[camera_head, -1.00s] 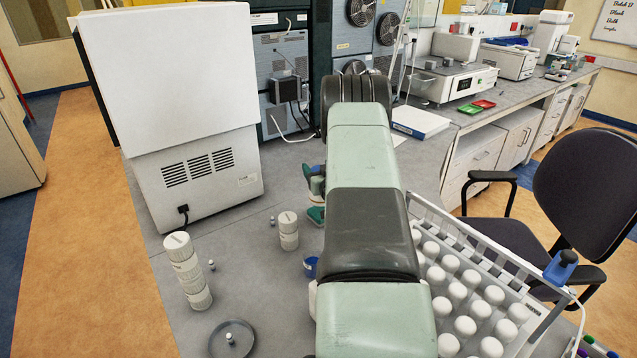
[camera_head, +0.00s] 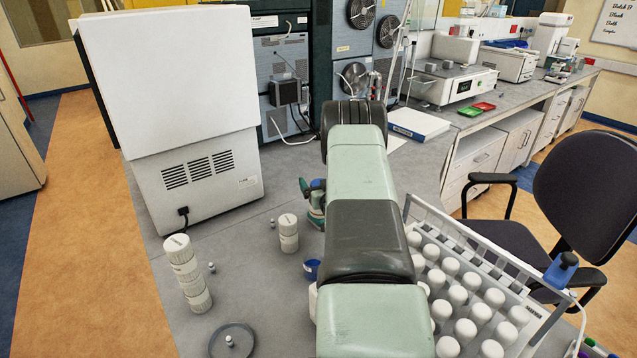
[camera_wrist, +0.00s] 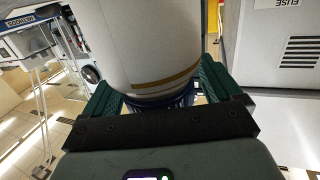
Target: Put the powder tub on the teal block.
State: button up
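The powder tub (camera_wrist: 140,45), white with a gold stripe, fills the upper middle of the wrist view. A dark blue band shows at its end nearest my gripper. My gripper (camera_wrist: 158,88) has its green fingers on either side of the tub and appears shut on it. In the head view my arm hides most of the gripper and the tub; a finger and a bit of blue show at its left edge. The teal block (camera_head: 316,218) lies just below these, mostly hidden by my arm. I cannot tell whether the tub touches it.
A white stack of jars (camera_head: 184,268) and a shorter stack (camera_head: 288,234) stand left of my arm. A blue cup (camera_head: 311,270) sits close beside it. A rack of white-capped bottles (camera_head: 470,290) is at right; a large white instrument (camera_head: 175,100) stands behind left.

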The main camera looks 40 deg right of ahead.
jog(key=shift+r, duration=0.1)
jog(key=shift+s+a, duration=0.1)
jog(key=shift+s, duration=0.2)
jog(key=s+a+r, duration=0.1)
jog(key=s+r, duration=0.3)
jog(key=r, duration=0.3)
jog(key=shift+a+r, duration=0.15)
jog(key=shift+a, duration=0.05)
